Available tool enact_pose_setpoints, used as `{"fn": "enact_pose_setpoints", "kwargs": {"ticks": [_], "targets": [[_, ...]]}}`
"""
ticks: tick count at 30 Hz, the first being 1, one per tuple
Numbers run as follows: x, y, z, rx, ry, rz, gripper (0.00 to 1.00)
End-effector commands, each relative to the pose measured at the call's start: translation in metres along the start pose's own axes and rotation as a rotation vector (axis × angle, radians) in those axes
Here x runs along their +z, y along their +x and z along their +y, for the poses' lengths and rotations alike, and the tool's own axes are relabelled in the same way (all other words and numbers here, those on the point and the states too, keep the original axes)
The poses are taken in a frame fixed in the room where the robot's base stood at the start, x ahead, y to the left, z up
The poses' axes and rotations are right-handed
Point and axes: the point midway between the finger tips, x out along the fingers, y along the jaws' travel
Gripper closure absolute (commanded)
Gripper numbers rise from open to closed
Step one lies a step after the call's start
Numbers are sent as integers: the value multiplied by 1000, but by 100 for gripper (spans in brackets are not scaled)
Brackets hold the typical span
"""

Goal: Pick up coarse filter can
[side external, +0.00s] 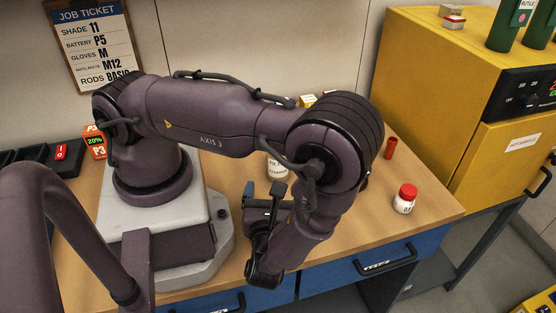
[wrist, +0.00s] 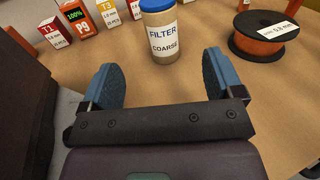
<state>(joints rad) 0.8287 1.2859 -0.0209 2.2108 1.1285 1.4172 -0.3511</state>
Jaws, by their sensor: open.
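The coarse filter can (wrist: 162,38) stands upright on the table, just ahead of my gripper in the wrist view. It has a blue lid, a tan body and a white label reading FILTER COARSE. My gripper (wrist: 160,78) is open and empty, its two blue fingers spread wide with the can beyond them, roughly centred. In the side external view, the can (side external: 277,168) is partly hidden behind my arm, and my gripper (side external: 264,193) is low near the table's front side.
An orange spool (wrist: 265,32) stands right of the can. Small boxes, including an orange P9 box (wrist: 77,18) and a T1 box (wrist: 53,32), stand to its left. A red-capped white bottle (side external: 405,198) and a red cylinder (side external: 390,148) stand at the table's right.

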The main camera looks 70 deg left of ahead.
Motion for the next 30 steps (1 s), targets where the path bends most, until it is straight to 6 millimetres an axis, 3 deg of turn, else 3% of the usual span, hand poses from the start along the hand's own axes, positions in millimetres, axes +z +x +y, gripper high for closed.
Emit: {"fn": "enact_pose_setpoints", "kwargs": {"ticks": [5, 13, 22, 30], "targets": [[-5, 11, 2, -35, 26, -18, 14], [-4, 61, 1, -29, 26, -17, 14], [-4, 86, 0, -30, 25, -16, 14], [-5, 124, 1, -30, 23, -15, 14]]}}
